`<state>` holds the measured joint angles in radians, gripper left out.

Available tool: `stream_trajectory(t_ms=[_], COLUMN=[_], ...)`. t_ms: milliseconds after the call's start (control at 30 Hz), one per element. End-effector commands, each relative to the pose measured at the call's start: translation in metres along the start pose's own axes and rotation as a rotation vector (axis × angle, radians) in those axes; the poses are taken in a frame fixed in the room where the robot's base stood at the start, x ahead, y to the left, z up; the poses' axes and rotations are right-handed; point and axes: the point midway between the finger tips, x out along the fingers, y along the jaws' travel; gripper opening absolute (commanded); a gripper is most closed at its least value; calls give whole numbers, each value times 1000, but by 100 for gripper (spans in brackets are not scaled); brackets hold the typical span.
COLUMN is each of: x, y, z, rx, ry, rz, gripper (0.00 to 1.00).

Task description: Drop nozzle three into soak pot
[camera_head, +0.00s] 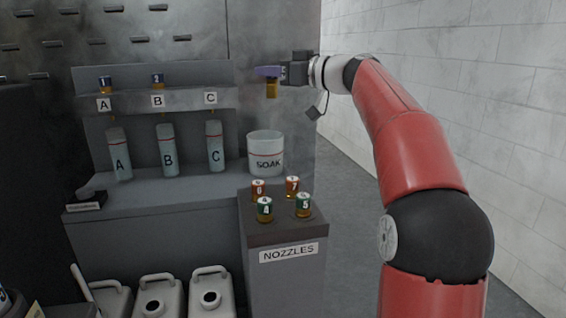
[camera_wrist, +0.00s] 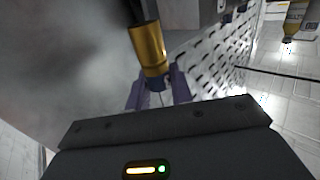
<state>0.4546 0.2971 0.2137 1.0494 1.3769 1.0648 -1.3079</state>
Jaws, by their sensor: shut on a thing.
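My gripper (camera_head: 268,72) is shut on a gold nozzle (camera_head: 271,88), which hangs below the purple fingers. The nozzle's number is not readable in the head view. In the wrist view the nozzle (camera_wrist: 150,48) shows gold with a dark end between the purple fingers (camera_wrist: 158,92). The white soak pot (camera_head: 265,158), marked SOAK with a red line, stands at the right end of the bench. The nozzle is in the air, higher than the pot's rim and apart from it. The inside of the pot is hardly visible.
Nozzles 1 (camera_head: 105,85) and 2 (camera_head: 157,81) sit on the shelf (camera_head: 185,99) above A and B; the place above C is bare. Bottles A, B and C (camera_head: 215,147) stand left of the pot. Several nozzles stand on the NOZZLES pedestal (camera_head: 285,234) in front.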

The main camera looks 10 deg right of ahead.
Motion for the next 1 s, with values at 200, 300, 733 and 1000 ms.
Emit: stream_trajectory(t_ms=[200,300,733,1000], x=[0,0,0,0], y=[0,0,0,0], z=[26,38,59,58], rx=[2,2,1,1], ry=[0,0,0,0], rz=[-1,0,0,0], gripper=[0,0,0,34])
